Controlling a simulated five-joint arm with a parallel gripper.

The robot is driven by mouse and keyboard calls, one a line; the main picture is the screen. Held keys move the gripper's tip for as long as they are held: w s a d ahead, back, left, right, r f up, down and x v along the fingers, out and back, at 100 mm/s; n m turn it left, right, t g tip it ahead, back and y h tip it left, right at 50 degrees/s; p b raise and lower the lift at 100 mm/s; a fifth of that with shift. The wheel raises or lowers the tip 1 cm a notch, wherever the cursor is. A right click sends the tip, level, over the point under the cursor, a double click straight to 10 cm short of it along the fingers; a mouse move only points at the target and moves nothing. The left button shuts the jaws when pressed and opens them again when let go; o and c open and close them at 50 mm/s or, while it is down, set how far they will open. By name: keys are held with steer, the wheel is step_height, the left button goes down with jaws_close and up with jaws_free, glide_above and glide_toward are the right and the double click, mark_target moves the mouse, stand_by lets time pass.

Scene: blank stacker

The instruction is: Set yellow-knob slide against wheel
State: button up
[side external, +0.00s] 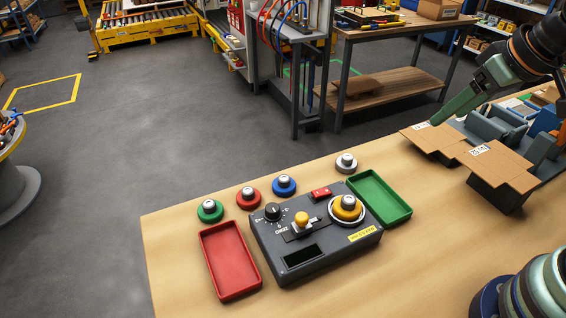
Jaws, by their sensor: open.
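The yellow-knob slide (301,220) stands upright in a short slot on the dark control box (286,267), near the middle of its top. The wheel, a round yellow and silver part in a pale ring (347,207), sits to the right of the slide on the same box. A clear gap shows between the knob and the wheel. My gripper (439,119) is at the upper right, over the cardboard pieces and well away from the box. It is open, with nothing seen in it; its fingers are small here.
A black dial (272,212) and red switch (321,193) share the box top. A red tray (230,261) lies left, a green tray (379,197) right. Green, red, blue and grey knobs stand behind. Flat cardboard blanks (502,168) lie right.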

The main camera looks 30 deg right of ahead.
steer(key=shift+c, duration=0.3)
steer(key=n+g, duration=0.6)
steer(key=n, duration=0.7)
glide_above(302, 216)
step_height(302, 216, down, 6)
step_height(302, 216, down, 11)
steer(key=shift+f, duration=0.15)
jaws_close()
stand_by(0.3)
